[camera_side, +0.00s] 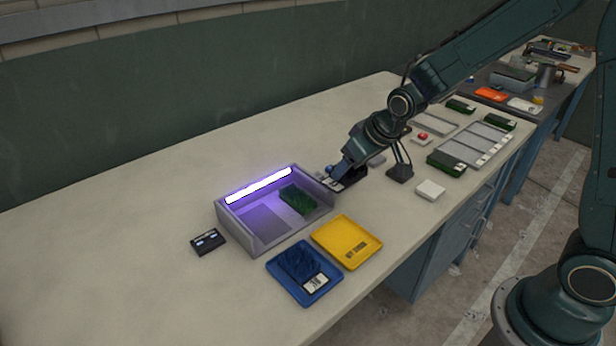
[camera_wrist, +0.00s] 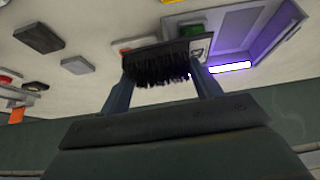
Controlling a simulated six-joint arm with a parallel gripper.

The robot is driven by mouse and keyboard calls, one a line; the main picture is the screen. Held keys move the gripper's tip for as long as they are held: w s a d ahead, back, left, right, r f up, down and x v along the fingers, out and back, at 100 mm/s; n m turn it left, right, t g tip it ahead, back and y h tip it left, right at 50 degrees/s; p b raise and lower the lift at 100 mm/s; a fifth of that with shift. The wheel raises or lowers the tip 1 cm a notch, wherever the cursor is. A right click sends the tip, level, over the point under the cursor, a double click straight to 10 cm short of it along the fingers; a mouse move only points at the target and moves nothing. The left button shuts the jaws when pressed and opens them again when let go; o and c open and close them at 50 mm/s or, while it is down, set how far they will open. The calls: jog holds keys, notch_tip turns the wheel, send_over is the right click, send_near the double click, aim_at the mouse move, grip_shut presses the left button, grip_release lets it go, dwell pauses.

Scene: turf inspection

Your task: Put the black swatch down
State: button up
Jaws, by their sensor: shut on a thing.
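My gripper (camera_side: 345,174) is shut on the black swatch (camera_side: 352,180), just right of the lit box in the side view. In the wrist view the black swatch (camera_wrist: 165,66), with dark bristle-like pile and a pale label at one end, spans between the two fingers of my gripper (camera_wrist: 163,82). I cannot tell whether it touches the bench. The grey light box (camera_side: 262,238) has a glowing violet-white tube and holds a green swatch (camera_side: 298,201) on its right side; its left floor is bare. A yellow tray (camera_side: 346,242) is empty. A blue tray (camera_side: 303,298) holds a dark blue swatch (camera_side: 298,264).
A small black meter (camera_side: 208,241) sits left of the box. A dark stand (camera_side: 400,172), a white block (camera_side: 430,190) and a grey slotted rack (camera_side: 472,144) with green swatches nearby are to the right. The bench (camera_side: 110,250) is clear at the left.

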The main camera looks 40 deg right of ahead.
jog(key=shift+s+d+f, duration=0.15)
jog(key=shift+s+d, duration=0.4)
jog(key=shift+d, duration=0.05)
jog(key=shift+w, duration=0.1)
jog(key=w+a+r+n+y, duration=0.1)
jog(key=w+a+r, duration=0.2)
jog(key=w+a, duration=0.6)
jog(key=w+a+r+n, duration=0.1)
jog(key=w+a+r, duration=0.2)
jog(key=w+a, duration=0.6)
jog(key=a+r+n, duration=0.1)
jog(key=a, duration=1)
jog(key=w+a+r+n+y, duration=0.1)
jog(key=a+r, duration=0.1)
jog(key=a, duration=0.9)
jog(key=shift+a+r, duration=0.3)
jog(key=shift+f, duration=0.15)
